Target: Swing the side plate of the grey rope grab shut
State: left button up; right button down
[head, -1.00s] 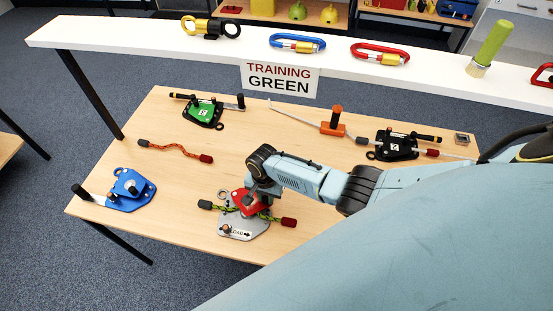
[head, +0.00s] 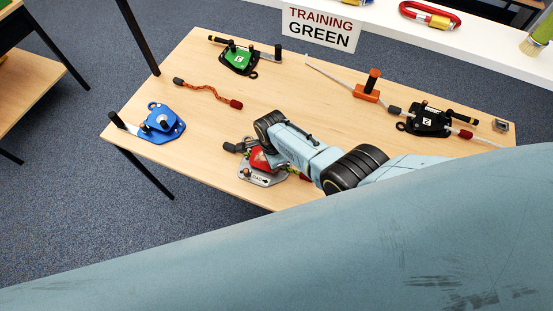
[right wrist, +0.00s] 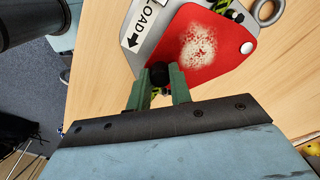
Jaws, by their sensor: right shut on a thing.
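The grey rope grab (head: 248,177) lies near the table's front edge, marked LOAD. Its red side plate (head: 259,160), with a worn pale patch, lies over much of the grey body in the right wrist view (right wrist: 225,42). A yellow-green and black rope (right wrist: 228,12) shows under the plate's edge. My right gripper (right wrist: 160,84) is shut on the black knob (right wrist: 158,72) at the plate's near corner. In the head view my arm hides the fingers and part of the grab. I cannot tell whether the plate is fully shut. My left gripper is not in view.
A blue device (head: 162,125) stands at the table's left, a green one (head: 238,60) at the back and a black one (head: 428,122) at the right. An orange post (head: 368,86) and a red cord (head: 207,91) are also there. A white shelf carries a TRAINING GREEN sign (head: 321,28).

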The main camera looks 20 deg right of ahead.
dwell(0.5)
jog(key=c, duration=1.3)
grip_release()
jog(key=shift+o, duration=0.2)
jog(key=shift+r, duration=0.1)
jog(key=shift+r+p, duration=0.3)
notch_tip(320, 180, up, 13)
jog(key=p, duration=0.5)
jog(key=shift+f, duration=0.2)
